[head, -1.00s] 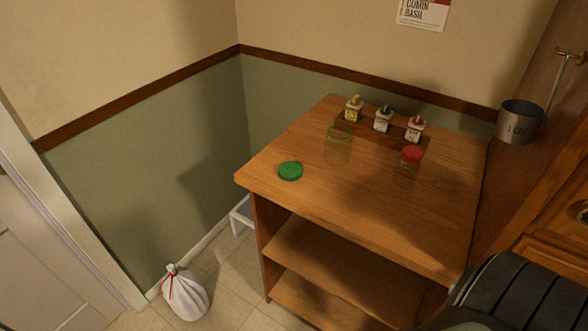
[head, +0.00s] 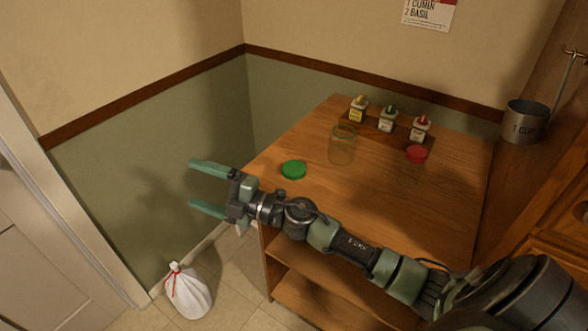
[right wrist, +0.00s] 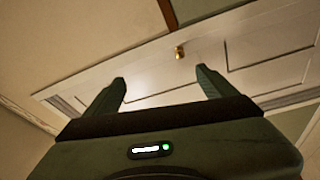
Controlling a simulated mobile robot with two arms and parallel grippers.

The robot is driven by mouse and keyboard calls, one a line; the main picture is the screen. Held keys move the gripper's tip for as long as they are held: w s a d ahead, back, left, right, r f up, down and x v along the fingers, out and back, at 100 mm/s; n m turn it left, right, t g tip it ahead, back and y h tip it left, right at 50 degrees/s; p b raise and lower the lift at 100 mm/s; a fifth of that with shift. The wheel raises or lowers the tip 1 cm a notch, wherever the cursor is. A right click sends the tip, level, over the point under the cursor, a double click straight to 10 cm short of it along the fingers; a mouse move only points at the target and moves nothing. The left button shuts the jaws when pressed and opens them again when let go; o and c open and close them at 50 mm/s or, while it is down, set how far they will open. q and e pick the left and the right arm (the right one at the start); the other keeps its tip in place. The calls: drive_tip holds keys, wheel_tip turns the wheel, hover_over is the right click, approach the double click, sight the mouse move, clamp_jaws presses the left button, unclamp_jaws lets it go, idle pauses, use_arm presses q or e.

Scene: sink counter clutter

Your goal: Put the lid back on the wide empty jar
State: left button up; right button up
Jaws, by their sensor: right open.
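The wide empty jar (head: 342,150) is clear glass and stands upright and uncovered on the wooden cabinet top. A green lid (head: 293,170) lies flat on the wood to its left, nearer the left edge. A red lid (head: 416,154) shows right of the jar; the glass below it is hard to make out. My right gripper (head: 192,184) is open and empty, pointing left, past the cabinet's left edge and left of the green lid. The right wrist view shows its two spread fingers (right wrist: 160,85) with nothing between them. My left gripper is out of view.
Several small spice bottles (head: 388,119) stand in a wooden rack behind the jars. A metal measuring cup (head: 524,121) hangs at the right. A tied white bag (head: 187,290) sits on the floor. A white door (right wrist: 180,65) shows in the right wrist view.

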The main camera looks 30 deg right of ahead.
wheel_tip(320, 180, up, 2)
drive_tip(key=s+a+n+g+y, duration=0.1)
drive_tip(key=a+n+g+y, duration=0.1)
drive_tip(key=n+g, duration=0.3)
drive_tip(key=n+g+h, duration=0.6)
drive_tip(key=n+h, duration=0.1)
drive_tip(key=h, duration=0.8)
hover_over(297, 173)
drive_tip(key=s, duration=0.1)
drive_tip(key=shift+a+f, duration=0.1)
drive_tip(key=shift+f, duration=0.25)
drive_tip(key=shift+w+f+t, duration=0.15)
drive_tip(key=shift+w+f, duration=0.1)
drive_tip(key=shift+f, duration=0.4)
drive_tip(key=shift+w+f+t, duration=0.15)
drive_tip(key=shift+w+f, duration=0.05)
drive_tip(key=shift+f, duration=0.4)
drive_tip(key=shift+p, duration=0.3)
